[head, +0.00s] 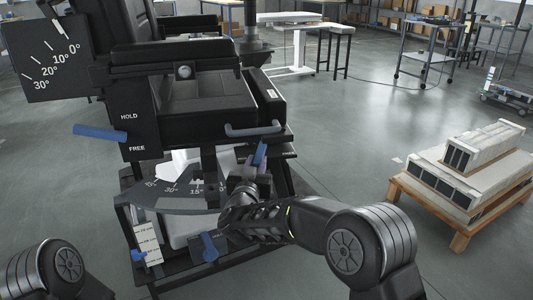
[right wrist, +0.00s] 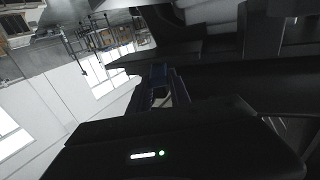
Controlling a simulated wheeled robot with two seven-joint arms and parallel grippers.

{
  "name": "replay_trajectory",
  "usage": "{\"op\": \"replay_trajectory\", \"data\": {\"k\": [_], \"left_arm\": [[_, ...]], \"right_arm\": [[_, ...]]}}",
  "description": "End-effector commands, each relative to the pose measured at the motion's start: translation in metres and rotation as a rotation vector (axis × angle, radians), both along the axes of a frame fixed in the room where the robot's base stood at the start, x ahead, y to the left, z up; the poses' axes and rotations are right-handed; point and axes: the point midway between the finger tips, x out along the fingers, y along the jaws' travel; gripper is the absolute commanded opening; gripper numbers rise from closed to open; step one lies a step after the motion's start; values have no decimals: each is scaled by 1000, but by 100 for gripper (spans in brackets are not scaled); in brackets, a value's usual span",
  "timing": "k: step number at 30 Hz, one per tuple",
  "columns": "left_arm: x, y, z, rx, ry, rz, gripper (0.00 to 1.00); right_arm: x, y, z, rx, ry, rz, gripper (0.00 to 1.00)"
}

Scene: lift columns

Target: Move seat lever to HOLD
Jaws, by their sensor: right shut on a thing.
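A large chair unit has a black seat (head: 200,97). A blue lever (head: 100,132) sticks out left from its black side panel, beside the printed words HOLD and FREE; its tip points slightly up, between the two words' heights. My right gripper (head: 257,168) is below the seat's front right corner, shut on a small upright blue lever (head: 261,153). A blue piece also shows between the fingers in the dark right wrist view (right wrist: 158,72). My left gripper is out of view; only part of that arm shows.
A blue-grey handle (head: 253,130) sits just above my right gripper. A curved angle scale (head: 180,195), another blue lever (head: 209,246) and a height scale (head: 147,243) are lower down.

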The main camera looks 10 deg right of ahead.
Motion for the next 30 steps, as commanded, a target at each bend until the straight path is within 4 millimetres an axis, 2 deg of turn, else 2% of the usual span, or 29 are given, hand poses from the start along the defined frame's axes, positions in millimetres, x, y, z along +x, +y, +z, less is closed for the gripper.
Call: {"op": "replay_trajectory", "data": {"k": [3, 17, 18, 25, 30], "left_arm": [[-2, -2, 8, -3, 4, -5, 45], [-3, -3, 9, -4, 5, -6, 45], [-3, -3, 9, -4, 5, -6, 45], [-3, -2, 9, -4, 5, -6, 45], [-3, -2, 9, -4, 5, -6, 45]], "right_arm": [[1, 4, 2, 0, -2, -35, 0], [2, 6, 1, 3, -4, -52, 0], [2, 6, 1, 3, -4, -51, 27], [2, 6, 1, 3, -3, -51, 46], [2, 5, 0, 2, -3, -52, 46]]}}
